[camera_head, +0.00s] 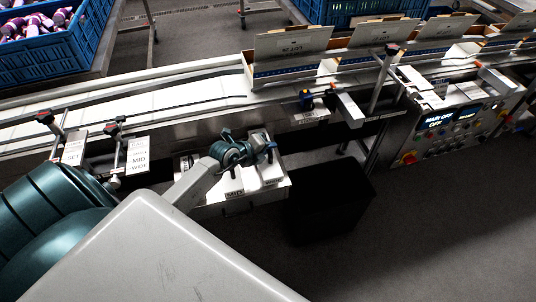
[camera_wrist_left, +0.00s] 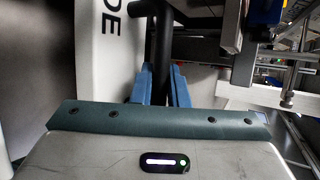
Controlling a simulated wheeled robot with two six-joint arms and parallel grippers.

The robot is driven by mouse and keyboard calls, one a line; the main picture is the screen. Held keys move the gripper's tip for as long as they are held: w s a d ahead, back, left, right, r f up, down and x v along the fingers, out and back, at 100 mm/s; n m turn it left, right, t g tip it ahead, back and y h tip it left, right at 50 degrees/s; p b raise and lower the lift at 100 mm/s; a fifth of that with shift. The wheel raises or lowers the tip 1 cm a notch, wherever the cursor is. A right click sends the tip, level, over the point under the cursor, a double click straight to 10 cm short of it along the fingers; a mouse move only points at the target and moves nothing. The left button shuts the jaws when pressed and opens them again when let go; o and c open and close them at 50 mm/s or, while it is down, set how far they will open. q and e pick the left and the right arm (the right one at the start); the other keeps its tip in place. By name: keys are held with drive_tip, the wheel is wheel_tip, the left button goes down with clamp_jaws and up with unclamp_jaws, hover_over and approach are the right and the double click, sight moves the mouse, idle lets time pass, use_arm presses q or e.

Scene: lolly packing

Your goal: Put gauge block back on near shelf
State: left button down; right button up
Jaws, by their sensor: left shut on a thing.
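The near shelf (camera_head: 215,208) is a pale ledge below the conveyor's near side, with white labelled gauge blocks (camera_head: 268,174) on it. My left gripper (camera_head: 270,150) is over the shelf's right part and partly hides it. In the left wrist view the blue fingers (camera_wrist_left: 160,92) are shut on a black upright handle (camera_wrist_left: 160,50). A white block face with the letters "DE" (camera_wrist_left: 97,75) stands just left of the handle. I cannot tell whether the held block touches the shelf. My right gripper is not in view.
A conveyor (camera_head: 190,100) with open cartons (camera_head: 290,52) runs behind the shelf. A black bin (camera_head: 330,205) stands on the floor right of it. A control panel (camera_head: 455,125) is farther right. A plate marked "MID" (camera_head: 138,158) is on the left. Blue crates (camera_head: 45,60) are behind.

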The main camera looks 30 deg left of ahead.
use_arm(q)
wheel_tip(320, 180, down, 3)
drive_tip(key=shift+f, duration=0.15)
drive_tip(key=c, duration=1.4)
unclamp_jaws()
drive_tip(key=shift+f, duration=0.1)
drive_tip(key=p+v, duration=0.1)
drive_tip(key=v, duration=1.1)
